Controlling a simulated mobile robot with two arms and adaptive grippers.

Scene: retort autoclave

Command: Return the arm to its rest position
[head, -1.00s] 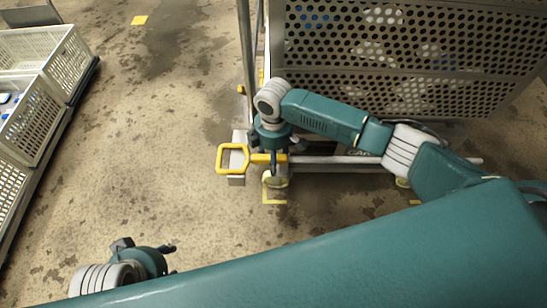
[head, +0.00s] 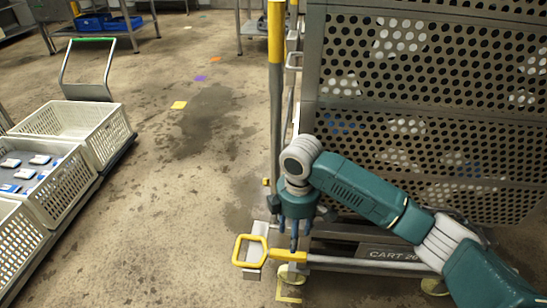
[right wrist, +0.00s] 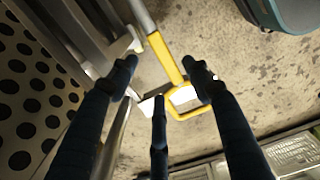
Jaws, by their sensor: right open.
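My right arm (head: 365,195) reaches in from the right in the head view. My right gripper (head: 295,245) points down beside the cart's lower left corner, close over a yellow handle (head: 250,251) with a loop end. In the right wrist view, the dark fingers of my right gripper (right wrist: 162,80) are spread apart with nothing between them. The yellow handle (right wrist: 166,60) lies beyond the fingertips; whether they touch it I cannot tell. My left gripper is in neither current view.
A perforated metal cart (head: 400,110), labelled "CART" low down, stands right beside my right arm. White crates (head: 75,128) on a low trolley stand at left, one holding small packs. The stained concrete floor (head: 185,190) between them is open.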

